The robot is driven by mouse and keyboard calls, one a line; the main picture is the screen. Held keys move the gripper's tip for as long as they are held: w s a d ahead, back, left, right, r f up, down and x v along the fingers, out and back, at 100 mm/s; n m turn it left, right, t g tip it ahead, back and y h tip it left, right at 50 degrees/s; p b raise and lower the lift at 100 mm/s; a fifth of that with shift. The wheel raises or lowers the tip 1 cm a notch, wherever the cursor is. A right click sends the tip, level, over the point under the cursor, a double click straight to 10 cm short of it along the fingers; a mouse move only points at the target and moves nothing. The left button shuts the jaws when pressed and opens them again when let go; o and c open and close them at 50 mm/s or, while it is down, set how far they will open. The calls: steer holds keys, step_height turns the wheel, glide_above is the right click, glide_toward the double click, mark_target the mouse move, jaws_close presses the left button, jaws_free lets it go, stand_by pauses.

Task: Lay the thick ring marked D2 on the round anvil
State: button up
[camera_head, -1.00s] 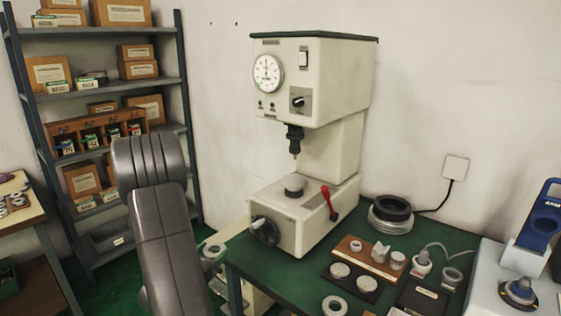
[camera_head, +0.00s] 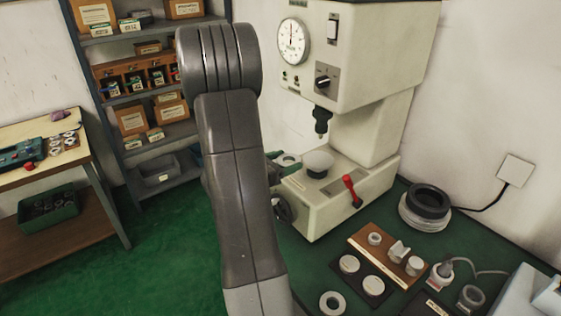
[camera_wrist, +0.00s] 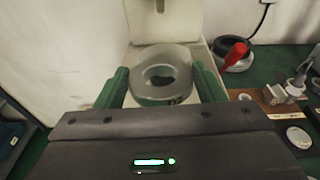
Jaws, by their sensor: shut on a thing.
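My gripper (camera_wrist: 160,73) has green fingers shut on a thick grey ring (camera_wrist: 160,94), held roughly flat. In the head view the ring (camera_head: 287,160) shows small, just left of the anvil and partly behind my arm. The round anvil (camera_head: 317,163) is a pale grey disc on the base of the cream press (camera_head: 340,200), under its dark spindle. Nothing is seen lying on it. In the wrist view the ring covers the place where the anvil would show.
A red lever (camera_head: 352,190) stands right of the anvil. The spindle (camera_head: 321,120) hangs above it. The green bench holds a wooden block (camera_head: 365,243) with small parts, a loose ring (camera_head: 332,304) and a dark round coil (camera_head: 428,203). A shelf (camera_head: 160,100) stands behind left.

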mark_target(308, 164)
steer(key=x, duration=0.4)
steer(key=b+x, duration=0.1)
steer(key=x, duration=0.1)
steer(key=shift+w+d+f, duration=0.1)
steer(key=shift+d+f, duration=0.25)
steer(key=shift+b+x, duration=0.8)
steer(key=shift+x, duration=0.65)
steer(key=shift+f, duration=0.1)
steer(key=shift+b, duration=0.65)
steer(key=shift+f+b, duration=0.6)
steer(key=shift+b, duration=0.15)
steer(key=o, duration=1.3)
steer(key=b+v, duration=0.1)
steer(key=v, duration=1.3)
steer(key=shift+b, duration=0.4)
